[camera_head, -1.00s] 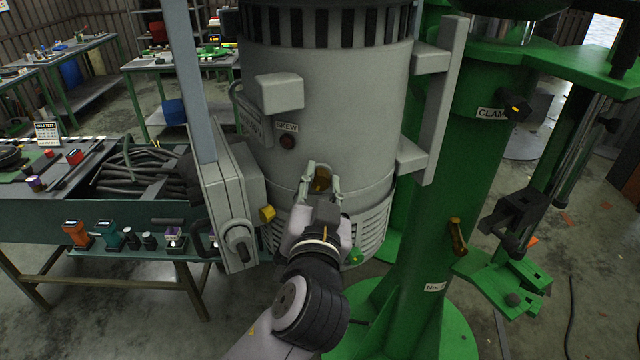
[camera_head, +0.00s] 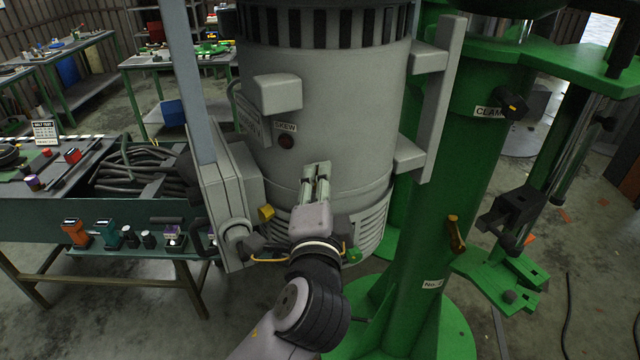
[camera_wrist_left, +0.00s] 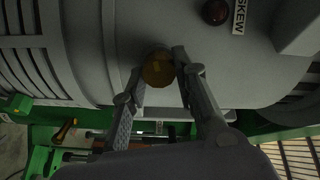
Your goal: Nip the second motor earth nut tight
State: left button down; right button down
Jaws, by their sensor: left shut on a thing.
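The grey motor body (camera_head: 350,120) stands upright in front of me, with a SKEW label beside a dark red button (camera_head: 286,142). My left gripper (camera_head: 316,170) reaches up to the motor's lower front, its two fingers close together. In the left wrist view, a round brass-coloured nut (camera_wrist_left: 158,68) sits against the motor between the tips of my left gripper (camera_wrist_left: 160,72), which is shut on it. The nut is hidden behind the fingers in the head view. A thin yellow lead (camera_head: 270,260) runs low across the motor, partly behind my wrist. My right gripper is not in view.
A grey box with a handle (camera_head: 232,200) stands close left of my gripper. A green column (camera_head: 430,220) stands close on the right. A bench (camera_head: 120,212) with cables and small tools lies to the left.

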pick_arm(q)
jog(key=m, duration=0.8)
jog(key=shift+f, duration=0.25)
jog(key=shift+f+m, duration=0.1)
jog(key=shift+m, duration=0.3)
jog(key=c, duration=1.3)
grip_release()
